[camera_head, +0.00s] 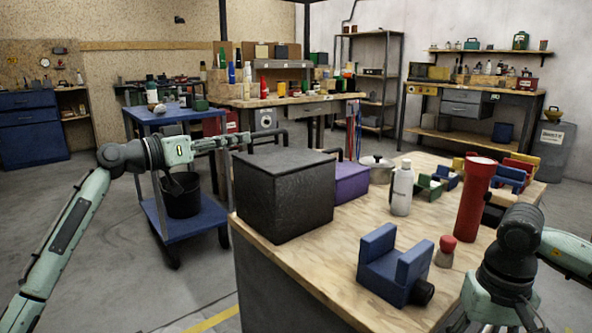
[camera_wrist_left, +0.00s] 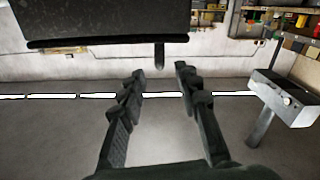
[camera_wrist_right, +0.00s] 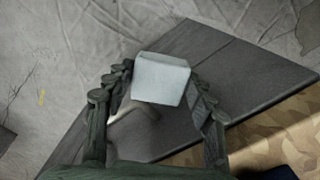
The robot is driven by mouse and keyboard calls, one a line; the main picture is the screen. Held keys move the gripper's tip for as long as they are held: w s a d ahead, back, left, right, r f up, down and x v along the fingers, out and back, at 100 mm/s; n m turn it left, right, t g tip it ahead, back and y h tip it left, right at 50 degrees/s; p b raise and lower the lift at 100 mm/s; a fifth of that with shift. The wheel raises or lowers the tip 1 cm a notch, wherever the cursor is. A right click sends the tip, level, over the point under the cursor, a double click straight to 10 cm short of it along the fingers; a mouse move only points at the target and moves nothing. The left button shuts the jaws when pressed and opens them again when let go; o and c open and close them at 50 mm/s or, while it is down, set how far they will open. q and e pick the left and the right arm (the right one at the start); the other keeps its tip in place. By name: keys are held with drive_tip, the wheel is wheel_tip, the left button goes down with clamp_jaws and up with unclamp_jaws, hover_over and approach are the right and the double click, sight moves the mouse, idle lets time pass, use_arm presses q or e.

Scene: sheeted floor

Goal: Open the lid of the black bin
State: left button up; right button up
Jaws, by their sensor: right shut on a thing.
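The black bin (camera_head: 285,200) stands on the wooden workbench at its left end. Its flat top looks closed in the head view. My left gripper (camera_head: 280,138) is open and empty, reaching in from the left just behind and above the bin's far edge. In the left wrist view, its fingers (camera_wrist_left: 160,75) are spread apart, with a dark, straight-edged body (camera_wrist_left: 105,18), likely the bin, at the top beyond them. A short peg hangs from that body's edge, between the fingertips. My right gripper (camera_wrist_right: 162,82) is shut on a pale grey block (camera_wrist_right: 161,79), seen in the right wrist view.
On the workbench (camera_head: 325,258) are a purple box (camera_head: 351,183), a white bottle (camera_head: 402,188), a red cylinder (camera_head: 474,200), a blue vise-like block (camera_head: 393,265) and a small red-topped item (camera_head: 446,250). A blue cart (camera_head: 190,226) stands to the left. The floor in front is clear.

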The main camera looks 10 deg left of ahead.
sight(284, 131)
use_arm(q)
drive_tip(key=p+x, duration=0.1)
drive_tip(key=x, duration=1)
drive_tip(key=shift+w+d, duration=0.25)
drive_tip(key=shift+w, duration=0.05)
clamp_jaws()
